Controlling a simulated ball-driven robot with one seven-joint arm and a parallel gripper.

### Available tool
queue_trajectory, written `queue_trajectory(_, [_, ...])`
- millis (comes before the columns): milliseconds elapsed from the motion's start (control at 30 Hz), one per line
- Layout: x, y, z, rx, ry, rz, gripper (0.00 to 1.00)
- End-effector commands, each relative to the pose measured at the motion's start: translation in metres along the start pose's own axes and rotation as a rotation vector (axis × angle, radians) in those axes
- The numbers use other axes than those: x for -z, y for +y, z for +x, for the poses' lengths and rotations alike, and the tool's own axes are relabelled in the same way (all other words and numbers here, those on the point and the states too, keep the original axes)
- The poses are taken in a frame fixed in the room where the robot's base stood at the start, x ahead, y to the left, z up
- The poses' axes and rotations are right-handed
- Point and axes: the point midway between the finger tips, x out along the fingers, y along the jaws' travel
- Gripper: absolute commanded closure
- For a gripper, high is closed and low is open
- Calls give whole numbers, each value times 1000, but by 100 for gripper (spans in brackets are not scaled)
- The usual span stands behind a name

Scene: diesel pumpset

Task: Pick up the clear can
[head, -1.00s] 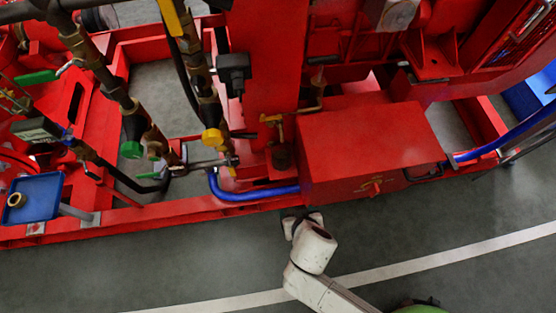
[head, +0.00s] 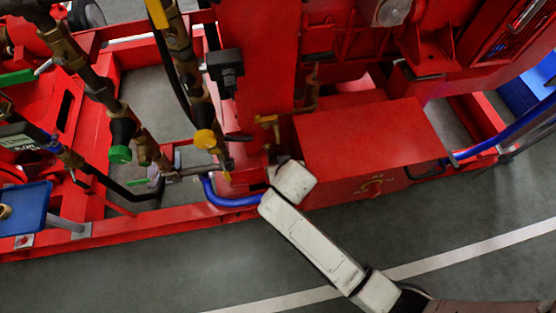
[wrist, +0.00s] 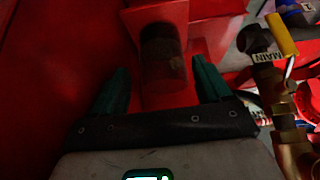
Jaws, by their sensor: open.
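The clear can (wrist: 162,58) looks like a dark, see-through cylinder. It stands against red metalwork at the upper middle of the wrist view. My gripper (wrist: 160,68) is open, with its green fingers apart and pointing toward the can. The can lies ahead of and between the fingertips in the picture. I cannot tell how much depth is left between them. In the head view, my white arm covers the can's place beside the red box, and the fingers are hidden there.
A red box (head: 370,140) stands close to the right of my arm in the head view. A blue hose (head: 228,200) and a yellow-handled valve (head: 205,140) are on the left. The wrist view shows a red wall (wrist: 55,70) close at left and a valve labelled MAIN (wrist: 268,57) at right.

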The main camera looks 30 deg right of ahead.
Motion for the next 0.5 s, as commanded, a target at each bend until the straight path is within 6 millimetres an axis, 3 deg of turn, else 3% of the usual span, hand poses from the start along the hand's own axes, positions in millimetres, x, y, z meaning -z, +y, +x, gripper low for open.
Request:
queue_trajectory(400, [44, 0, 29, 0, 2, 3, 23])
queue_trajectory(500, [40, 0, 38, 0, -1, 0, 23])
